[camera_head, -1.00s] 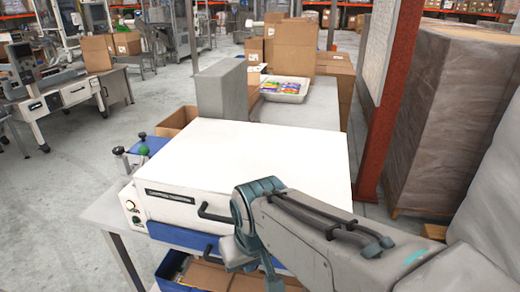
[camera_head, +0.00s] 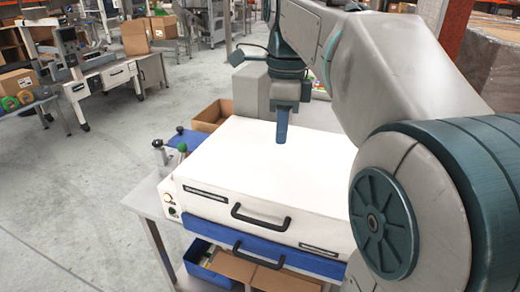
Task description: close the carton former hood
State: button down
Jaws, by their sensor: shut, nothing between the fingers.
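The carton former's white hood (camera_head: 262,165) lies level and looks lowered onto the blue base (camera_head: 222,237). A black handle (camera_head: 261,218) is on the hood's front face, and a second black handle (camera_head: 258,256) is on the blue front below. No clear gap shows between hood and base, though a small one cannot be ruled out. My gripper (camera_head: 281,139) is shut and empty, pointing down at the far middle of the hood's top. Its tips look at or just above the surface; I cannot tell if they touch.
The machine stands on a grey table (camera_head: 150,200) with a blue bin (camera_head: 209,262) and cardboard beneath. Green and black knobs (camera_head: 182,148) stand at its left. An open carton (camera_head: 212,114) and a grey block (camera_head: 250,90) are behind.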

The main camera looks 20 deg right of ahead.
notch_tip(320, 180, down, 10)
jog(key=m, duration=0.3)
jog(key=shift+s+a+f+g+p, duration=0.15)
jog(key=shift+f+g+p, duration=0.15)
jog(key=shift+p, duration=0.15)
dwell(0.3)
